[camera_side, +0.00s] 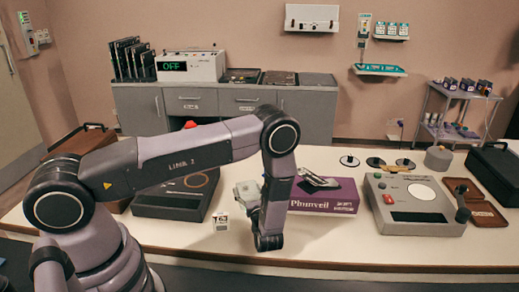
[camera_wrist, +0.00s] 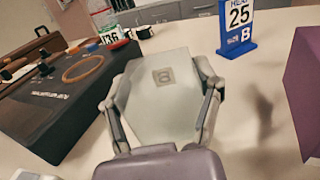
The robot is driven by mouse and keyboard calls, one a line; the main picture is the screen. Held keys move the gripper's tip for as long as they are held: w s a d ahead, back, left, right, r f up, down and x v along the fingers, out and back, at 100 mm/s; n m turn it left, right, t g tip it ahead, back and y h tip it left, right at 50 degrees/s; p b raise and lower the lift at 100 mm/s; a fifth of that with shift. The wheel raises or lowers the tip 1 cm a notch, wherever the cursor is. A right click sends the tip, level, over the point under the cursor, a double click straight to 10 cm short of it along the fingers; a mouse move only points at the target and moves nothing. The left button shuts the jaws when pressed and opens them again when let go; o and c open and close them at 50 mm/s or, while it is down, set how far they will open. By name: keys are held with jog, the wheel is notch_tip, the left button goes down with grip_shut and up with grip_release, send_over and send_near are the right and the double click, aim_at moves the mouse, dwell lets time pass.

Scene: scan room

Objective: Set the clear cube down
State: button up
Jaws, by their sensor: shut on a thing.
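The clear cube (camera_wrist: 160,95) is a pale, see-through block with a small grey square mark on its face. It fills the middle of the wrist view between the two fingers of my gripper (camera_wrist: 162,103), which is shut on it. In the side view the cube (camera_side: 247,192) shows just left of my forearm's lower end, over the white table (camera_side: 300,243). My gripper (camera_side: 252,208) is partly hidden there by my arm. I cannot tell whether the cube's underside touches the table.
A purple box (camera_side: 330,197) stands to the right. A blue number sign (camera_wrist: 238,30) stands beyond. The table's front strip is clear.

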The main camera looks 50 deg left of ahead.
jog(key=shift+f, duration=1)
jog(key=shift+f, duration=0.1)
jog(key=o, duration=1.2)
jog(key=shift+o, duration=0.2)
